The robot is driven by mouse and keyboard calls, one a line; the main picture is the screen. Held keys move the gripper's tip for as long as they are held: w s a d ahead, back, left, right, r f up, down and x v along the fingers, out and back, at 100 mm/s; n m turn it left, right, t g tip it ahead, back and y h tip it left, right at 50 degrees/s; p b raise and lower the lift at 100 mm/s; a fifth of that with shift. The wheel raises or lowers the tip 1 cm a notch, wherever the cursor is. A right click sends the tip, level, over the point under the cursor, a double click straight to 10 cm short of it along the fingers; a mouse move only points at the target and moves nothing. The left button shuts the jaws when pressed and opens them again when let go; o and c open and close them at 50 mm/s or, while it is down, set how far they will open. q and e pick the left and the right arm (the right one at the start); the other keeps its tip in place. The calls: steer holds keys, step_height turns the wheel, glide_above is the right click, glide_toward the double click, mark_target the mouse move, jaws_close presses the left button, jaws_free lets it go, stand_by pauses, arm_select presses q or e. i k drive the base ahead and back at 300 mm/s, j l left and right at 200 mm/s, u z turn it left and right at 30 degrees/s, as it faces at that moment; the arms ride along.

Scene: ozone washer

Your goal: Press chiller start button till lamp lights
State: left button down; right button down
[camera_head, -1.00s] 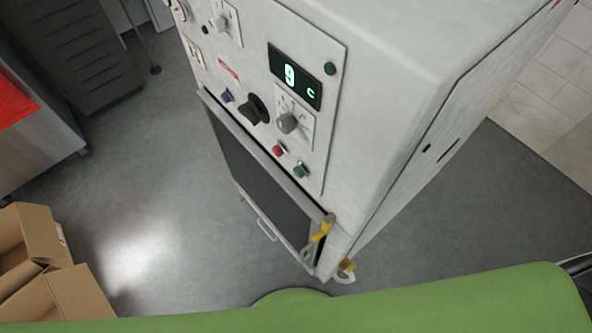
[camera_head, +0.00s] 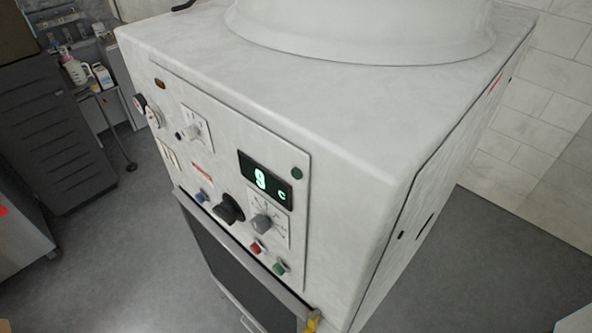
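The chiller is a white cabinet (camera_head: 350,150) with a control panel on its front left face. A green display (camera_head: 264,179) reads "9 c". A dark green round lamp (camera_head: 297,173) sits at the panel's upper right and looks unlit. A green button (camera_head: 280,268) and a red button (camera_head: 257,247) are low on the panel. A grey knob (camera_head: 262,222), a black knob (camera_head: 229,209) and a blue button (camera_head: 201,197) are above and left of them. Neither of my grippers is in view.
A white round vessel (camera_head: 360,30) stands on top of the cabinet. A dark louvred unit (camera_head: 50,140) is at the left, with bottles (camera_head: 75,68) behind it. Grey floor (camera_head: 125,250) is open left of the cabinet. Yellow hardware (camera_head: 313,320) shows at its lower front corner.

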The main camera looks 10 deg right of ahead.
mark_target(279, 269)
steer(key=k+j, duration=0.35)
steer(key=j, duration=0.2)
steer(key=k+j+z, duration=0.15)
steer(key=k+j, duration=0.2)
steer(key=j, duration=0.15)
